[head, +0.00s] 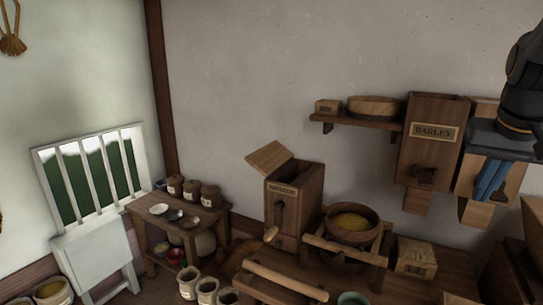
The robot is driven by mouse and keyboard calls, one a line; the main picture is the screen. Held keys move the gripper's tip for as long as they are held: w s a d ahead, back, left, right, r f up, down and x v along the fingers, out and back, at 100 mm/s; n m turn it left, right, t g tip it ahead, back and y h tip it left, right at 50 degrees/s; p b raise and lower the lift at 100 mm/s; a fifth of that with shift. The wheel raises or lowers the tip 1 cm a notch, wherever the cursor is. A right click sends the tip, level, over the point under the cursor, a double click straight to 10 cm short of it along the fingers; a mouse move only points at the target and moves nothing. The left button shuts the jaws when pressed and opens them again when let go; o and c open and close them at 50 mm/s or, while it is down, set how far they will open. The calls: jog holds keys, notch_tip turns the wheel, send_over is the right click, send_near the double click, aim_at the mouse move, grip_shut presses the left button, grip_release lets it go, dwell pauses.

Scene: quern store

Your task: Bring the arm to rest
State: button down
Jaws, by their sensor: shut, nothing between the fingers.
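My arm hangs down into the upper right corner of the head view, dark grey and black. My gripper (484,196) points downward at its end, with blue fingers close together. It is shut and holds nothing. It appears in front of a wooden wall bin (478,212) beside the bin labelled BARLEY (434,150). The gap between the fingers and the bin cannot be judged from this one view. The upper part of the arm is cut off by the picture edge.
A wall shelf (350,123) holds a round wooden box. A side table (150,222) with jars and a white slatted window guard (90,175) are left.

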jog(key=s+a+f+n+g+y+b, duration=0.2)
jog(key=a+f+n, duration=0.4)
jog(key=a+f, duration=1.7)
jog(key=shift+f+g, duration=0.3)
jog(key=shift+f, duration=0.55)
